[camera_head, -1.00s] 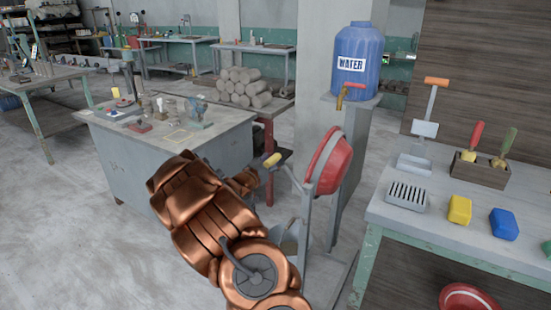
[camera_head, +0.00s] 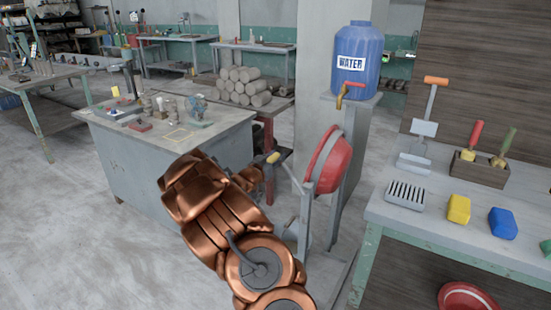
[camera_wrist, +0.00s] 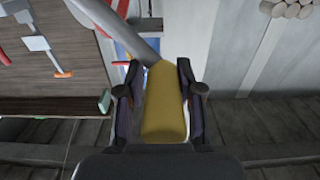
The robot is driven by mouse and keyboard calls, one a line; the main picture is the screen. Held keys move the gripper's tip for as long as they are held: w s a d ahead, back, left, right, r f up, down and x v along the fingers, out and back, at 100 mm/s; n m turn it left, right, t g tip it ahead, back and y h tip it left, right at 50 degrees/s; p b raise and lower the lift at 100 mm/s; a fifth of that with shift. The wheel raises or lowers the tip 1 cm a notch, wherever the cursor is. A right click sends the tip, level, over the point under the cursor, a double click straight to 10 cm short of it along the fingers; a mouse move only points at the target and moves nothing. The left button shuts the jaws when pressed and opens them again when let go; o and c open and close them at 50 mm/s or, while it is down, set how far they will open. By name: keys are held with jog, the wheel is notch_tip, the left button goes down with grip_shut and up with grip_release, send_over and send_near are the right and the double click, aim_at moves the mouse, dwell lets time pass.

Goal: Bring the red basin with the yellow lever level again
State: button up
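The red basin (camera_head: 334,165) hangs on a grey metal stand (camera_head: 304,222) right of the middle in the head view. It is strongly tipped, its rim steeply slanted and facing up and left. The yellow lever (camera_head: 273,158) sticks out left of the basin, with a grey rod toward the stand. In the wrist view the yellow lever grip (camera_wrist: 164,105) lies lengthwise between the two dark fingers of my gripper (camera_wrist: 162,85). The fingers lie close against both its sides and appear shut on it. My copper arm hides the lower left of the stand.
A blue water barrel (camera_head: 358,52) with a tap stands on a ledge above the basin. A workbench (camera_head: 345,213) with tools and blocks is at the right. A grey cabinet table (camera_head: 185,150) stands behind my arm. Floor (camera_head: 75,235) at the left is clear.

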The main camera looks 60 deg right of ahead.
grip_shut()
jog(key=shift+w, duration=0.1)
